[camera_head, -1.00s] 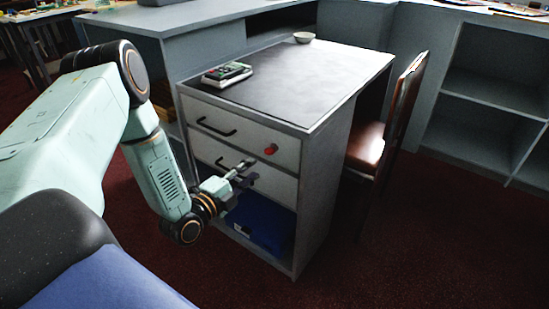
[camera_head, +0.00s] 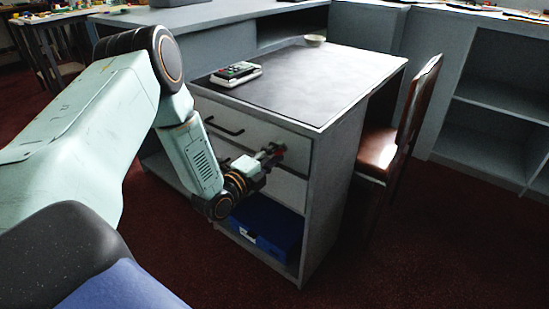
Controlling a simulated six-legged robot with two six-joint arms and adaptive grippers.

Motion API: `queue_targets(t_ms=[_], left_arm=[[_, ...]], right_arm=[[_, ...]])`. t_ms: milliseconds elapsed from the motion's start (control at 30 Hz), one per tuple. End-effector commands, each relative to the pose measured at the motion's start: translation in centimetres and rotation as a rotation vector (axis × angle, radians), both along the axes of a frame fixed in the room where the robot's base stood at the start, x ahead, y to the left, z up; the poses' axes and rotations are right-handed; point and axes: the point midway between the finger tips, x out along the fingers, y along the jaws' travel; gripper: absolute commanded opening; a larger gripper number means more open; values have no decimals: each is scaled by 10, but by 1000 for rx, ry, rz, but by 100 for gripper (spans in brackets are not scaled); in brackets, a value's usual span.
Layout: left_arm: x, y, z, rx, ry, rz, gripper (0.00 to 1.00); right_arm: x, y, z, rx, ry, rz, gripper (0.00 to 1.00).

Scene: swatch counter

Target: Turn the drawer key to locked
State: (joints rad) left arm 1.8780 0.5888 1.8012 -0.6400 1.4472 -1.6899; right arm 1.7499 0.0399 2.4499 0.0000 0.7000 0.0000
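The desk's top drawer (camera_head: 240,122) is closed and has a dark bar handle. The red drawer key (camera_head: 280,156) sits at the right of this drawer's front and is mostly hidden behind my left gripper. My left gripper (camera_head: 271,153) is right at the key, with its fingers pointing at the drawer front. At this size I cannot tell whether the fingers are closed on the key or only around it. The key's turn angle cannot be made out. My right gripper is not in view.
A calculator-like device (camera_head: 236,73) and a small bowl (camera_head: 315,40) stand on the desk top (camera_head: 310,80). A blue box (camera_head: 266,225) lies in the open space below the drawers. A wooden chair (camera_head: 378,148) stands at the desk's right. The floor in front is clear.

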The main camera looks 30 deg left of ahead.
Motion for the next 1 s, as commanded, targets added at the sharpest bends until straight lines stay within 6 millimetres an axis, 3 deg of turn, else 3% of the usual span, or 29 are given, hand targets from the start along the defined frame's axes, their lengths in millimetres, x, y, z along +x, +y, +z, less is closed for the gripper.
queue_targets(t_ms=[233,600,1000], left_arm=[[1,0,1,0,0,0,32],[1,0,1,0,0,0,1],[1,0,1,-3,0,0,0]], right_arm=[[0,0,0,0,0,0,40],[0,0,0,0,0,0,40],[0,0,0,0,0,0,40]])
